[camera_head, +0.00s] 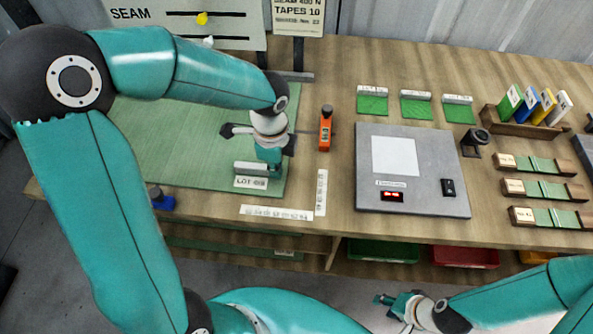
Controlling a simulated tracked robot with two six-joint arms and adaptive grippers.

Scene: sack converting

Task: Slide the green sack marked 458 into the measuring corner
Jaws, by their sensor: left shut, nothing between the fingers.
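A large flat green sheet, which looks like the green sack (150,140), lies on the left of the wooden table. A label near its lower right starts with LOT; I cannot read 458 on it. The measuring corner is two white scale strips, one along the front (275,212) and one upright in the picture (321,192). The sack's front and right edges lie a little apart from the strips. My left gripper (268,165) is shut and points down over the sack's lower right, beside the label block; contact is unclear. My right gripper (385,302) is in front of the table, its fingers small and unclear.
An orange tool (325,128) stands just right of the sack. A grey scale (412,170) is right of the measuring corner. Small green swatches (415,107), a card rack (530,120) and banded bundles (535,165) lie further right. A blue object (161,198) is at the front left.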

